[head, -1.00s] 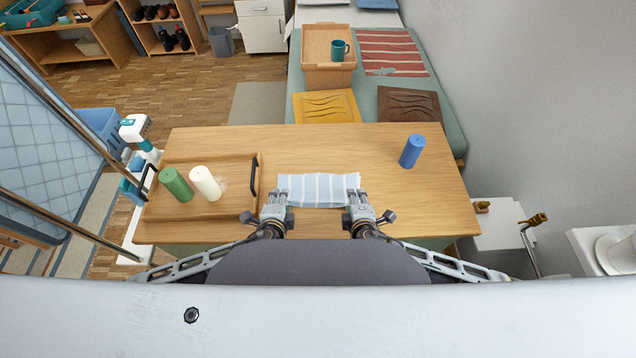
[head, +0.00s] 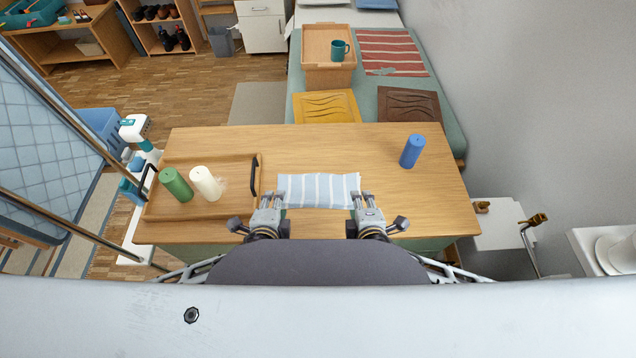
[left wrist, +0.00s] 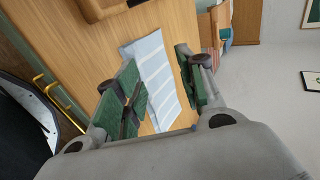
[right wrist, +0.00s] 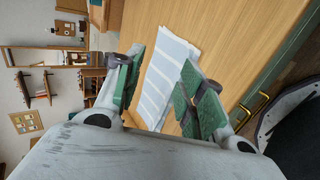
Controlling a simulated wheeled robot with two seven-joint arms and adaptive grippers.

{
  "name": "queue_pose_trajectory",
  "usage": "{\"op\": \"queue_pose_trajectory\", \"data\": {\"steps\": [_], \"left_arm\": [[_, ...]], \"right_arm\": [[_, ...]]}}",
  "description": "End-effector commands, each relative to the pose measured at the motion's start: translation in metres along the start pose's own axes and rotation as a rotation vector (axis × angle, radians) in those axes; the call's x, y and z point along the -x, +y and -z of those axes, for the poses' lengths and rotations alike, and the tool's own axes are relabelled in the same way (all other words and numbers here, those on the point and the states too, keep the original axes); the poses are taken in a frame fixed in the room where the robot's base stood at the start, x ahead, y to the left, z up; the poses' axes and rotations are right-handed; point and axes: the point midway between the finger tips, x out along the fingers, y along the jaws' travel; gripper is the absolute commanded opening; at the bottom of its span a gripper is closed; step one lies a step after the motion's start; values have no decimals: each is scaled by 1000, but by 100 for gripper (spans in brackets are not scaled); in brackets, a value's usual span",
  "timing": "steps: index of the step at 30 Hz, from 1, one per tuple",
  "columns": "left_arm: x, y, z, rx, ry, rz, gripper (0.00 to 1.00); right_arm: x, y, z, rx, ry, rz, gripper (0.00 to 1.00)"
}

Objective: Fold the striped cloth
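The striped cloth (head: 318,190), light blue with white stripes, lies flat as a narrow rectangle on the wooden table near its front edge. It also shows in the left wrist view (left wrist: 154,75) and the right wrist view (right wrist: 168,72). My left gripper (head: 270,198) is at the cloth's front left corner, its green-padded fingers (left wrist: 160,84) apart. My right gripper (head: 362,198) is at the front right corner, its fingers (right wrist: 163,80) also apart. Both look empty. Whether the fingertips touch the cloth is hard to tell.
A wooden tray (head: 230,208) with a green candle (head: 176,184) and a white candle (head: 206,183) stands at the table's left. A blue candle (head: 412,151) stands at the back right. The table (head: 330,150) behind the cloth is clear.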

Motion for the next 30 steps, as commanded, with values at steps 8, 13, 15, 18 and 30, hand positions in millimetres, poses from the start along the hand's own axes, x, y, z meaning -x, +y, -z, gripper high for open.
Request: {"op": "queue_pose_trajectory", "data": {"steps": [8,13,15,18,30], "left_arm": [[14,-4,0,-1,-1,0,39],[14,-4,0,-1,-1,0,39],[14,-4,0,-1,-1,0,39],[14,-4,0,0,-1,0,39],[14,-4,0,0,0,0,39]], "right_arm": [[14,4,0,0,-1,0,39],[14,4,0,0,-1,0,39],[14,4,0,0,-1,0,39],[14,4,0,0,-1,0,39],[14,4,0,0,0,0,39]]}}
